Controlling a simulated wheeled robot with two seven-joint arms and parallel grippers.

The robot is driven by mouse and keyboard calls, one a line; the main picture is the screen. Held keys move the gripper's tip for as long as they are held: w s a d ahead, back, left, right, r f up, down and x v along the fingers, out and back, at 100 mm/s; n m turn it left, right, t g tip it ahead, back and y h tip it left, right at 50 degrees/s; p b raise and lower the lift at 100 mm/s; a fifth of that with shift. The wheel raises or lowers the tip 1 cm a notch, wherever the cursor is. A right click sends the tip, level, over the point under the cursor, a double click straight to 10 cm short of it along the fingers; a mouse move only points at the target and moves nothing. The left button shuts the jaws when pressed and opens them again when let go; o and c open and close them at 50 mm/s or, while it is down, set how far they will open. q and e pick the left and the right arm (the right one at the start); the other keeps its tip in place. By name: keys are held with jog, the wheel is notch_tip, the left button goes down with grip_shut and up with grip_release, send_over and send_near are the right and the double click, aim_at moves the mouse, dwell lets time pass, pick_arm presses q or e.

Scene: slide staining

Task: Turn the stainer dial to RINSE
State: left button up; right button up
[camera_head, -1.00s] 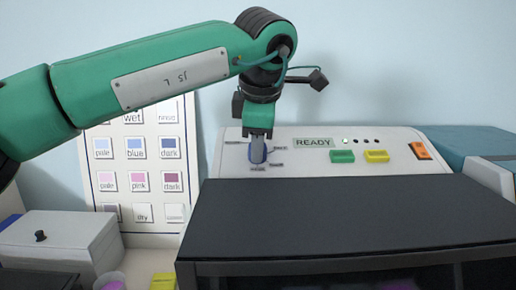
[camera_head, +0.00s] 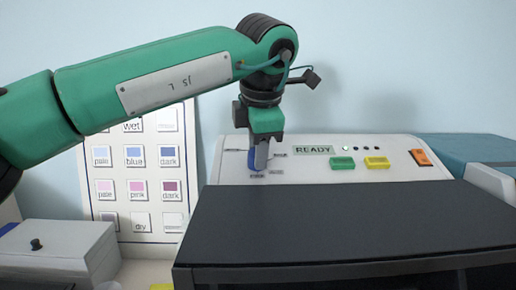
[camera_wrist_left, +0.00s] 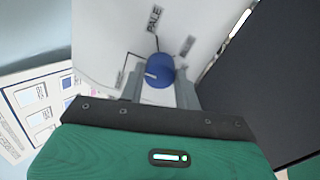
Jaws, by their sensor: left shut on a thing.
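The stainer dial (camera_head: 251,159) is a round blue knob on the stainer's pale sloping front panel. My left gripper (camera_head: 260,168) comes down on it from above and partly hides it in the head view. In the left wrist view the dial (camera_wrist_left: 160,69) sits between the two fingers of my left gripper (camera_wrist_left: 160,88), which is shut on it. A white pointer mark on the dial points toward the left of that view. My right gripper is not in view.
The panel has a READY display (camera_head: 314,150), a green button (camera_head: 342,163), a yellow button (camera_head: 376,162) and an orange switch (camera_head: 421,157). The stainer's dark cover (camera_head: 340,220) lies in front. A colour chart (camera_head: 140,212) stands behind a grey box (camera_head: 60,245).

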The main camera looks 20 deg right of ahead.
pick_arm(q)
jog(key=o, duration=1)
jog(key=shift+r, duration=0.3)
jog(key=v, duration=1.3)
jog(key=shift+a+r+b, duration=0.1)
jog(key=shift+r+b, duration=0.05)
jog(key=shift+b, duration=0.15)
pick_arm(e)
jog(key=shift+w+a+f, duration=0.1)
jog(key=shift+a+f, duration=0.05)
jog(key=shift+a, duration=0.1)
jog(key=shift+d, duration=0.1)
